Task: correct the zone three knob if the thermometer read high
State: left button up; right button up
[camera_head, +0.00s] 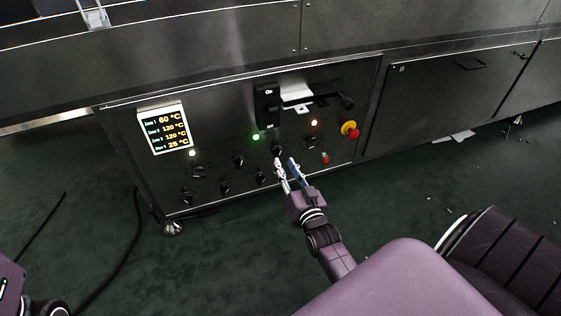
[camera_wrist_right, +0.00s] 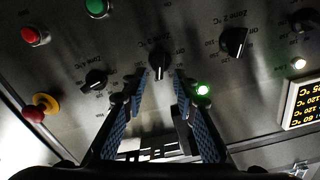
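The temperature display (camera_head: 165,129) is on the dark panel's left and lists four zones: 60, 120, 120 and 25 °C. Its edge shows in the right wrist view (camera_wrist_right: 300,104). My right gripper (camera_head: 286,162) is open, its fingers pointing at a black knob (camera_head: 277,150). In the right wrist view the gripper (camera_wrist_right: 159,82) has its fingertips on either side of this knob (camera_wrist_right: 158,62); contact cannot be told. My left gripper is not in view.
A red and yellow emergency button (camera_head: 350,129) and a small red button (camera_head: 325,157) are right of the gripper. A green lamp (camera_head: 255,137) glows close to the knob. A black box (camera_head: 267,103) juts out above. Several knobs sit lower left.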

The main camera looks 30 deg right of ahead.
aim_at(279, 154)
jog(key=shift+b+x, duration=0.85)
jog(key=shift+x, duration=1.5)
grip_shut()
